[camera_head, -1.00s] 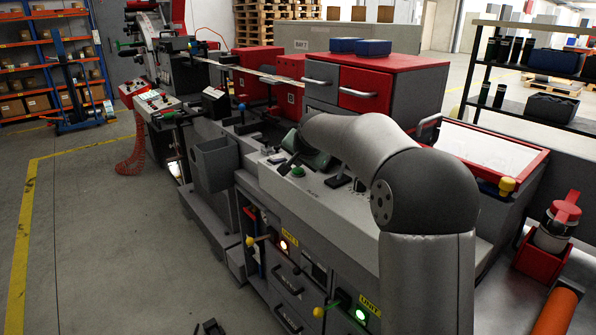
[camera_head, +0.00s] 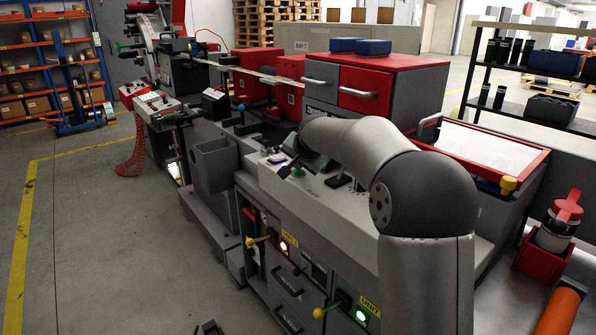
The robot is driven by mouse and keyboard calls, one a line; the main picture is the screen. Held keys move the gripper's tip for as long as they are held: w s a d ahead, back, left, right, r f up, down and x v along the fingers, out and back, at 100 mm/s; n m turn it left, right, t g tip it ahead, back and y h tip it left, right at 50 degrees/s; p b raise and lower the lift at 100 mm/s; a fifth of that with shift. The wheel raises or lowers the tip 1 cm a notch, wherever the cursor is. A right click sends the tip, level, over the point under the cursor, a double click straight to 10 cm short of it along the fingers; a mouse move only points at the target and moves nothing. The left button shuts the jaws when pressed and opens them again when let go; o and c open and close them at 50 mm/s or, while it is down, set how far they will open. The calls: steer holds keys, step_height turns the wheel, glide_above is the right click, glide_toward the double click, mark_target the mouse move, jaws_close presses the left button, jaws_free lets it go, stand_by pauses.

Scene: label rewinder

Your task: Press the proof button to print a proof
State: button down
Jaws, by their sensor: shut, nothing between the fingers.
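The label machine's grey console top (camera_head: 262,178) carries a small green button (camera_head: 298,172). I cannot read a label that marks it as the proof button. My arm reaches over the console from the right and bends down at its wrist. My gripper (camera_head: 286,170) is a small dark shape, shut and empty, low over the console just left of the green button. I cannot tell whether its tips touch the surface. My wrist and forearm hide part of the console behind them.
Black levers or knobs (camera_head: 338,180) stand on the console right of the green button. Lit buttons, one orange (camera_head: 283,246) and one green (camera_head: 361,314), are on the front below. A red-topped cabinet (camera_head: 395,62) rises behind. The floor at left (camera_head: 110,240) is clear.

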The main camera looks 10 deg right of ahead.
mark_target(298, 173)
stand_by(0.4)
steer(key=shift+r+p, duration=0.65)
steer(key=shift+r, duration=0.2)
steer(key=shift+r+p, duration=1.8)
steer(key=shift+r, duration=0.75)
steer(key=s+f+n+g, duration=0.3)
steer(key=s+f, duration=0.2)
steer(key=s, duration=1)
steer(key=s+f+n+g, duration=0.2)
steer(key=s+f, duration=0.3)
steer(key=s, duration=1.1)
steer(key=s+f+n+g, duration=0.3)
steer(key=s+f, duration=0.3)
steer(key=s, duration=1)
steer(key=shift+a+n+g, duration=0.3)
steer(key=shift+g, duration=0.1)
